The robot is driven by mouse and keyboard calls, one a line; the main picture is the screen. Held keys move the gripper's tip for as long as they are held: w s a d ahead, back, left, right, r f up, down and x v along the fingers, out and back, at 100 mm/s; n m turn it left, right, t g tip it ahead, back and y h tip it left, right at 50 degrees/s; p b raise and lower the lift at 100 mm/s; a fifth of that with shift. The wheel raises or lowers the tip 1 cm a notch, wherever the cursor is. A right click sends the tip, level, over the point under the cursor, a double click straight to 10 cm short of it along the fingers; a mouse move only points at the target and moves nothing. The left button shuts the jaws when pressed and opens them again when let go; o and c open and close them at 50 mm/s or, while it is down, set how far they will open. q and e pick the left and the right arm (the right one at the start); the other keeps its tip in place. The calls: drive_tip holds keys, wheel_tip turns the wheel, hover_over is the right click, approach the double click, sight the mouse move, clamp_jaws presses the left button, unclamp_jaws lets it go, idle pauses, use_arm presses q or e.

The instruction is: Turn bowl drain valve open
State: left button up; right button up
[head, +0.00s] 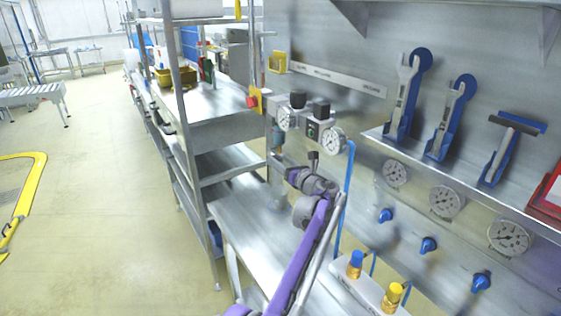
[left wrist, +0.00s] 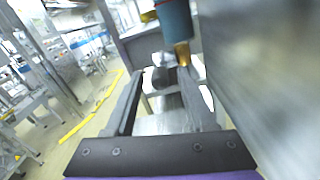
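The filter bowl is a teal-blue cylinder (left wrist: 175,20) at the top of the left wrist view, with a brass drain valve (left wrist: 183,54) at its lower end. In the head view the bowl (head: 277,138) hangs below the gauge block. My left gripper (left wrist: 162,76) is open. Its two dark fingers point towards the valve, which appears near the right fingertip and looks apart from it; the depth is hard to judge. In the head view my left gripper (head: 279,172) is just below the bowl, partly hidden by its wrist. My right gripper is not in view.
Pressure gauges (head: 333,141) and a steel panel stand close to the right of my gripper. A steel shelf unit (head: 190,130) is on the left. A bench (head: 258,222) lies below. Blue knobs (head: 428,245) and hung wrenches (head: 403,98) are further right.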

use_arm(q)
clamp_jaws()
idle(1.2)
